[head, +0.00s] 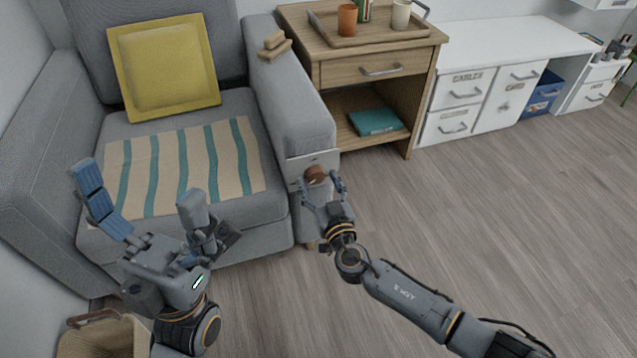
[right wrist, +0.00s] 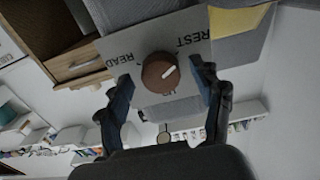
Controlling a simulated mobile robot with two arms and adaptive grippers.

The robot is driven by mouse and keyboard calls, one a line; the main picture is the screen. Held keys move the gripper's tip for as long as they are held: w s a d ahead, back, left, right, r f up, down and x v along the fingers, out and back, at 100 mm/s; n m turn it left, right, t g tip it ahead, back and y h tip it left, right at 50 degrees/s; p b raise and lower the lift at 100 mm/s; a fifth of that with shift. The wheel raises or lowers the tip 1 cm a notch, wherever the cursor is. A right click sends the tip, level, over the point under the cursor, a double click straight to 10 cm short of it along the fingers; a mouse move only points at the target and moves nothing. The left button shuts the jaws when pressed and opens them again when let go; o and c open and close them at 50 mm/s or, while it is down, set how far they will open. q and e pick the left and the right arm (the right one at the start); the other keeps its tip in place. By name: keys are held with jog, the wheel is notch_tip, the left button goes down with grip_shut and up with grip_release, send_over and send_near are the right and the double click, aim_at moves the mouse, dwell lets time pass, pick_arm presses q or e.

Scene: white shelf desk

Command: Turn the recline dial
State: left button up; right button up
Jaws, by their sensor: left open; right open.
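The recline dial (head: 316,175) is a round brown knob on a light plate (head: 298,166) at the front of the grey armchair's (head: 291,110) right armrest. In the right wrist view the dial (right wrist: 160,72) shows a white pointer line aimed to the upper right, between the words READ and REST on the plate (right wrist: 125,50). My right gripper (head: 325,190) is open, with one finger on either side of the dial; gaps show between fingers and dial in the right wrist view (right wrist: 163,88). My left gripper (head: 143,208) is open and empty in front of the seat.
A yellow cushion (head: 165,68) and a striped cloth (head: 190,165) lie on the armchair. A wooden side table (head: 345,70) with a tray (head: 372,38) stands right of it. A wicker basket (head: 100,340) is at the lower left. The floor at right is clear.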

jog(key=shift+w, duration=0.1)
jog(key=shift+c, duration=0.4)
jog(key=c, duration=1.1)
jog(key=shift+o, duration=0.2)
